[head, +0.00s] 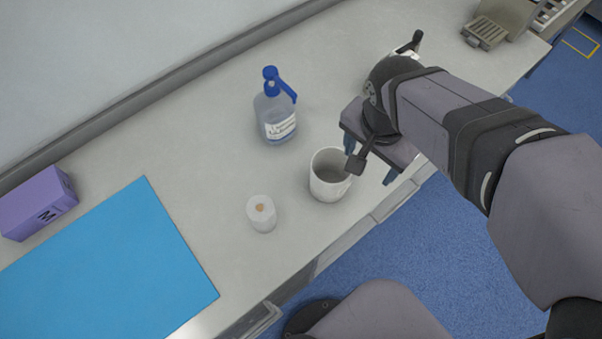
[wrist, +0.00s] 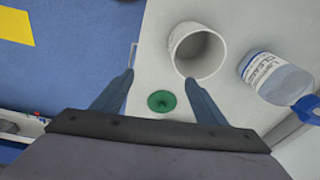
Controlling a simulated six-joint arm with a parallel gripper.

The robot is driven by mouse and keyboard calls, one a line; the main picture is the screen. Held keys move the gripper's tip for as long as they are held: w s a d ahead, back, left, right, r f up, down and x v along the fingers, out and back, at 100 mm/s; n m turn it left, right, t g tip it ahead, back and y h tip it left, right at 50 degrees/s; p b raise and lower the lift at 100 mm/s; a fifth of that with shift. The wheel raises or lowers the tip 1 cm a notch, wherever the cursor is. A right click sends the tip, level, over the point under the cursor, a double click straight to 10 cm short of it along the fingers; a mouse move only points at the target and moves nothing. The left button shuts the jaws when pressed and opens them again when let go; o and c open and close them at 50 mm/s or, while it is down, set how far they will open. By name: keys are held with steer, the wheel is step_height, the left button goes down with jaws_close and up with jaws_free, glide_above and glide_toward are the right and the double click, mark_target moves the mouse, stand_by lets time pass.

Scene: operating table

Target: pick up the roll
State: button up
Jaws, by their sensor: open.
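The roll (head: 261,214) is a small white cylinder with a brown core spot on top. It stands upright on the counter in the head view, left of and nearer than the white mug. I cannot make it out in the wrist view. My gripper (head: 370,162) is over the counter to the right of the mug, apart from the roll. In the wrist view my gripper (wrist: 158,82) has its two blue-grey fingers spread wide, with nothing held between them.
A white mug (head: 325,183) stands between my gripper and the roll. A blue-capped bottle (head: 273,112) stands behind them. A green disc (wrist: 162,101) lies below my fingers. A blue mat (head: 110,270) and purple box (head: 38,205) are left. The counter's front edge is close.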

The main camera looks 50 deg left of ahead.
mark_target(259, 208)
steer(key=shift+m+g+h, duration=0.3)
steer(key=shift+m+g, duration=0.5)
steer(key=s+a+f, duration=0.1)
steer(key=s+a, duration=0.1)
steer(key=s, duration=0.5)
steer(key=s+a+f, duration=0.1)
steer(key=s+a, duration=0.2)
steer(key=s, duration=0.4)
steer(key=s+a+f+b, duration=0.1)
steer(key=s+a, duration=0.2)
steer(key=s, duration=0.4)
steer(key=shift+s+a+f, duration=0.1)
steer(key=shift+s+f, duration=0.05)
steer(key=shift+f, duration=0.15)
steer(key=shift+f+p, duration=1.5)
steer(key=shift+f, duration=2.15)
steer(key=c, duration=1.2)
steer(key=shift+c, duration=0.2)
steer(key=shift+r, duration=0.1)
step_height(259, 208, up, 10)
steer(key=shift+b, duration=1.2)
steer(key=w+d+r+p, duration=0.1)
steer(key=w+r+p, duration=0.2)
steer(key=w, duration=0.5)
steer(key=w+d+r+p, duration=0.1)
steer(key=w+r+p, duration=0.2)
steer(key=w, duration=0.6)
steer(key=shift+d+p, duration=0.25)
steer(key=shift+p, duration=0.45)
